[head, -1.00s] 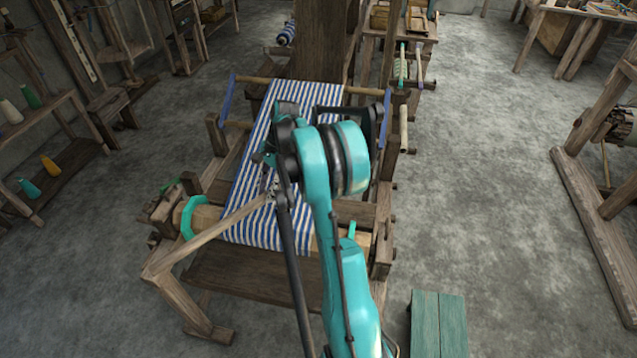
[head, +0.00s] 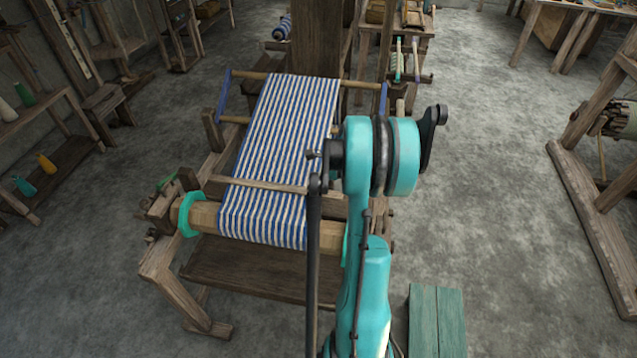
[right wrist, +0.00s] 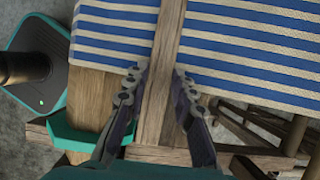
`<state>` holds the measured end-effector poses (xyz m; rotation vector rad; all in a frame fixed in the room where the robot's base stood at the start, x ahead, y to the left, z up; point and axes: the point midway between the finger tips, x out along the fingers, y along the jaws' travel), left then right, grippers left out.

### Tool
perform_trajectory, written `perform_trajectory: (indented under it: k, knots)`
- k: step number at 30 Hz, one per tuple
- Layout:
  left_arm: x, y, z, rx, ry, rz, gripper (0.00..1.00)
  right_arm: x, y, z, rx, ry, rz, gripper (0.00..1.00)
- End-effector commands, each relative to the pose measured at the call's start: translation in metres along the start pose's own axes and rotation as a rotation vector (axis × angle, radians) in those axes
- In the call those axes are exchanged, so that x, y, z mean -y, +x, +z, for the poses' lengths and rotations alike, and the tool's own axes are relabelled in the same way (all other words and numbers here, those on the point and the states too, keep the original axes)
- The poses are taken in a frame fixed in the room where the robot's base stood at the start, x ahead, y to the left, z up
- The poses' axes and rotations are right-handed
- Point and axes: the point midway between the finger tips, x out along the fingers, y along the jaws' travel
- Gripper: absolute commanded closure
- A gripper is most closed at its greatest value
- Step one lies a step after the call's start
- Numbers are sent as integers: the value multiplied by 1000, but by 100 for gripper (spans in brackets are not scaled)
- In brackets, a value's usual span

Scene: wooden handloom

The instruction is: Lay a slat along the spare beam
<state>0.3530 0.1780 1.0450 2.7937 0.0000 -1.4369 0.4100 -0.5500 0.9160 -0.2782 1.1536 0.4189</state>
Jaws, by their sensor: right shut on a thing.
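A long wooden slat (head: 262,185) lies level across the striped cloth in the head view, close to parallel with the front beam; I cannot tell whether it touches the cloth. My right gripper (right wrist: 160,80) is shut on the slat (right wrist: 158,115), which runs between its fingers in the right wrist view. In the head view this gripper is mostly hidden by my arm. A pale wooden beam (head: 204,214) with teal end rings, likely the spare beam, sits at the loom's front under the cloth's end. The beam (right wrist: 90,95) also shows in the right wrist view. My left gripper is out of view.
Blue-and-white striped cloth (head: 285,120) covers the loom's middle. A thick upright post (head: 320,38) stands behind it. A teal bench (head: 437,318) stands on the floor at the front right. Shelves with spools (head: 40,115) stand at the left.

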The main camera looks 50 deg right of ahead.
Motion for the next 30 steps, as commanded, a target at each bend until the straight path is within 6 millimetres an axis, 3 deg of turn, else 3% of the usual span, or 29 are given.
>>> perform_trajectory:
  k: [30]
  knots:
    - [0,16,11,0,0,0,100,-82,25,-10,0,-1,0,100]
